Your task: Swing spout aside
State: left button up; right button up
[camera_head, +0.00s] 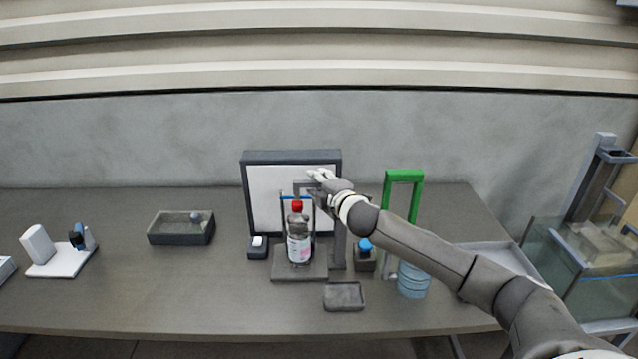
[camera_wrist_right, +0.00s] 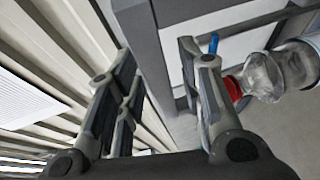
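A clear bottle (camera_head: 299,238) with a red cap and white label stands upright on a grey base plate (camera_head: 300,277). The grey spout (camera_head: 303,186) juts left from the top of a grey post (camera_head: 338,245), above and close to the cap. My right gripper (camera_head: 318,176) is at the spout's height, partly covering it. In the right wrist view my right gripper (camera_wrist_right: 158,60) has its fingers spread apart, with no object seen clamped between them. The bottle (camera_wrist_right: 275,75) lies beyond the right-hand finger. Contact with the spout cannot be told. My left gripper is not in view.
A white panel (camera_head: 262,200) in a dark frame stands behind the bottle. A green frame (camera_head: 404,176), a blue-capped container (camera_head: 364,258) and a light-blue cylinder (camera_head: 412,281) are right. A small grey tray (camera_head: 344,297) is in front. The table's left front is clear.

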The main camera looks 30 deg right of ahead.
grip_shut()
jog(key=shift+s+a, duration=0.1)
dwell(0.4)
